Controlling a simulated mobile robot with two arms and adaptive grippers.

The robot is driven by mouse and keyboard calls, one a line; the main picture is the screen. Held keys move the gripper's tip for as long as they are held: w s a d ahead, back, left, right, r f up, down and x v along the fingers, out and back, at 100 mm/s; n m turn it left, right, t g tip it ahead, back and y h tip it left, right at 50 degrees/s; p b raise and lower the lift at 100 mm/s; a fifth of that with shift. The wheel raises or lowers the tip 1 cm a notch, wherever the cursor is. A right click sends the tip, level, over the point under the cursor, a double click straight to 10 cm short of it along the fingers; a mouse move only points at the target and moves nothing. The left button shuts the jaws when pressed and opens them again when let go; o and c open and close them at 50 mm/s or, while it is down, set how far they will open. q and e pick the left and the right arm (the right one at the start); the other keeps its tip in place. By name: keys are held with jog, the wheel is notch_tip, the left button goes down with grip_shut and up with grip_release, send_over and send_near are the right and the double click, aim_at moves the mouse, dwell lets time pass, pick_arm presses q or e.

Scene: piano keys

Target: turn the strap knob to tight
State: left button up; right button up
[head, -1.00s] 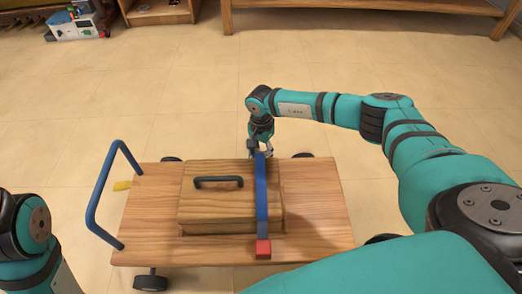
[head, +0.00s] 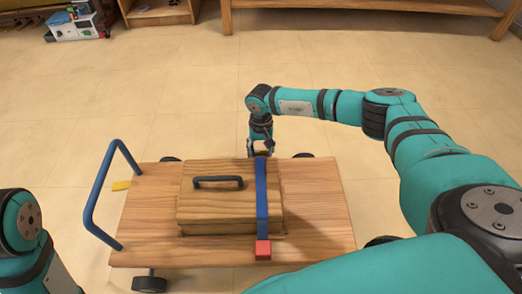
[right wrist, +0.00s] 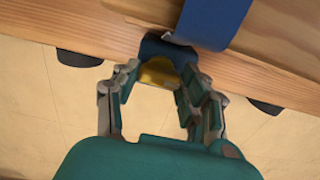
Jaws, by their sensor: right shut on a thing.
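The blue strap (head: 262,195) runs across the right part of the wooden case (head: 215,208) on the cart. In the right wrist view the strap (right wrist: 212,18) comes down to a dark blue block (right wrist: 165,48) at the cart's edge. A yellow knob (right wrist: 158,73) sits on that block, between my fingers. My right gripper (head: 263,152) is at the cart's far edge, by the strap's far end. It also shows in the right wrist view (right wrist: 158,85), shut on the yellow knob. The knob's marking cannot be read. My left gripper is out of view.
The wooden cart (head: 320,205) has a blue push handle (head: 98,190) at its left end. The case has a dark handle (head: 218,182). A red block (head: 263,250) is at the strap's near end. Open tiled floor (head: 180,100) lies beyond the cart.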

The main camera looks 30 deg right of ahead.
aim_at(261, 152)
dwell(0.3)
jog(key=o, duration=1)
jog(key=shift+o, duration=0.8)
jog(key=shift+r, duration=0.1)
notch_tip(261, 152, up, 12)
jog(key=shift+s, duration=0.1)
